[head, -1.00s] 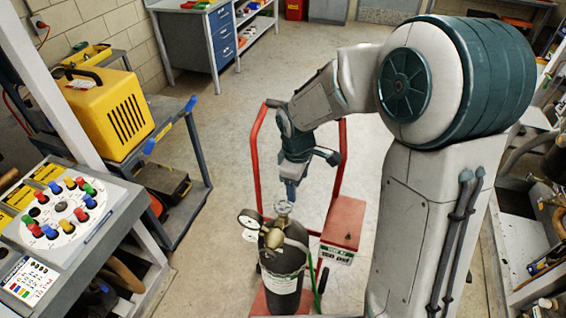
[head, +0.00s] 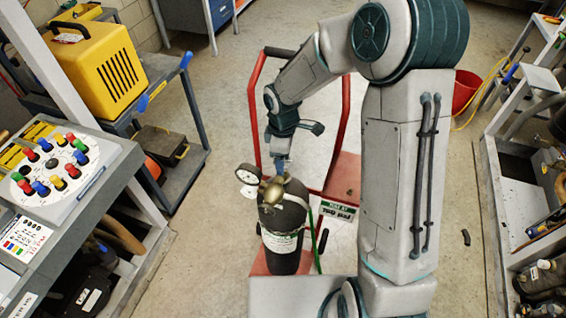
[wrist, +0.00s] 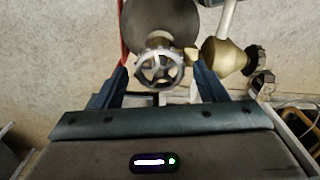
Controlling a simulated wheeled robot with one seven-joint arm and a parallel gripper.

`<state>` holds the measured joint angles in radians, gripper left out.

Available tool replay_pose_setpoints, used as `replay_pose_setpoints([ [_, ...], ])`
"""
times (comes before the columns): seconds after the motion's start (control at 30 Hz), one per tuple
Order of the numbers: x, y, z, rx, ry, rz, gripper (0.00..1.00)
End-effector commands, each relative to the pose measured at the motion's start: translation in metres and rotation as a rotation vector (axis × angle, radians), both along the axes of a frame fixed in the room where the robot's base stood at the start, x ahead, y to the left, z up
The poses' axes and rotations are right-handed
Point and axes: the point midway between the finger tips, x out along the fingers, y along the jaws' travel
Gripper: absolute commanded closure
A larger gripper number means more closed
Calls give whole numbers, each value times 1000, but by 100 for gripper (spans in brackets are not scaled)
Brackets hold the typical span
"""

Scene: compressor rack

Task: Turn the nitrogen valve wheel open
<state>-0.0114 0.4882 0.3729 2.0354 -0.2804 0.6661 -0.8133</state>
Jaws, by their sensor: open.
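The nitrogen valve wheel (wrist: 160,69) is a small grey spoked handwheel on top of the cylinder's valve. In the wrist view it sits between the two blue fingers of my gripper (wrist: 162,82), with a gap visible on each side. The gripper is open and holds nothing. In the head view my gripper (head: 281,166) points down at the top of the dark cylinder (head: 283,222), and the wheel there is mostly hidden. A brass regulator (wrist: 223,56) is to the right of the wheel in the wrist view. Its white gauge (head: 248,174) faces up in the head view.
The cylinder stands upright on a red cart (head: 256,110) with a tall handle frame. A control panel (head: 60,175) with coloured knobs and a trolley with a yellow unit (head: 95,68) stand at the left.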

Motion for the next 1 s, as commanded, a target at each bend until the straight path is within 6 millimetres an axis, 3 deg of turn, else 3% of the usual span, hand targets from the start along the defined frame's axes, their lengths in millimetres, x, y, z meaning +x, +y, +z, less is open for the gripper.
replay_pose_setpoints([
  [0.03,0,0,-11,0,-1,-20,35],
  [0.7,0,0,-6,0,-1,-946,35],
  [1.0,0,0,-4,1,-1,-1176,35],
])
